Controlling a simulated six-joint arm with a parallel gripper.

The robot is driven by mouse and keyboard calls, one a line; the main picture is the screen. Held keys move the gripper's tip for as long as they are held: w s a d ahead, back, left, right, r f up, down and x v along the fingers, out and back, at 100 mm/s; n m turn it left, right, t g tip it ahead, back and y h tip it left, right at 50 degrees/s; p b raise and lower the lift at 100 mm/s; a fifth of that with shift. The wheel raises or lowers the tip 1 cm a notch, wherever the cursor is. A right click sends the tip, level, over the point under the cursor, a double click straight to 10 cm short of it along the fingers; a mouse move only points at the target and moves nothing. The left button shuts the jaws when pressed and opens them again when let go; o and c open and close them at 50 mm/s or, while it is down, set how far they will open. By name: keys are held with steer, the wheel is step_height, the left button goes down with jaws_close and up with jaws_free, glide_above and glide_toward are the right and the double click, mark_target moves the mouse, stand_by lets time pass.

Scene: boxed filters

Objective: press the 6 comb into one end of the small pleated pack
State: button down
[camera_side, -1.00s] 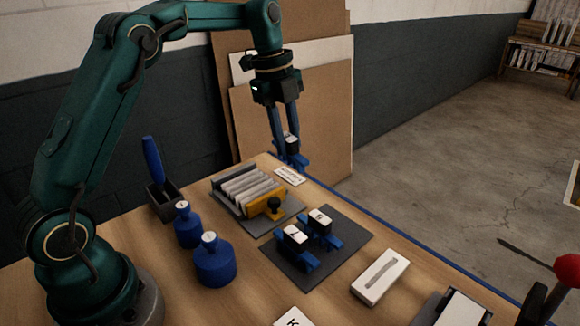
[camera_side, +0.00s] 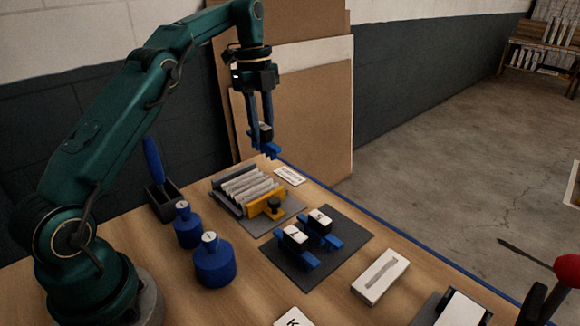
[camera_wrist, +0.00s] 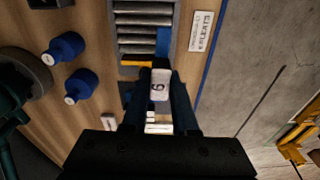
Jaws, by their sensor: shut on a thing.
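My gripper (camera_side: 262,138) is shut on the 6 comb (camera_side: 269,151), a blue comb with a pale block. Its "6" label shows between the fingers in the wrist view, with the blue comb part (camera_wrist: 163,42) projecting ahead of them. The comb is held in the air beyond the pleated pack (camera_side: 250,188). The pack is white-grey and sits in a grey holder with a yellow clamp (camera_side: 264,206) at its near end. In the wrist view the comb overlaps the right side of the pack (camera_wrist: 140,20); contact does not show.
Two more blue combs with labelled blocks (camera_side: 296,235) (camera_side: 320,215) rest on a dark mat (camera_side: 347,221). Two blue weights (camera_side: 214,262) (camera_side: 187,226) stand left of the pack. A label card (camera_side: 290,176) lies behind it. A white block (camera_side: 380,276) is at the right.

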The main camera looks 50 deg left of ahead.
mark_target(257, 150)
steer(key=shift+s+a+f+n, duration=0.1)
steer(key=shift+a+f+n, duration=0.05)
steer(key=shift+a+f, duration=0.3)
steer(key=shift+a+f+n, duration=0.15)
steer(key=shift+a+f, duration=0.05)
steer(key=shift+a, duration=0.35)
steer(key=shift+f, duration=3.9)
steer(key=shift+f, duration=0.7)
steer(key=shift+r, duration=0.1)
steer(key=shift+r, duration=3.45)
steer(key=shift+f, duration=0.1)
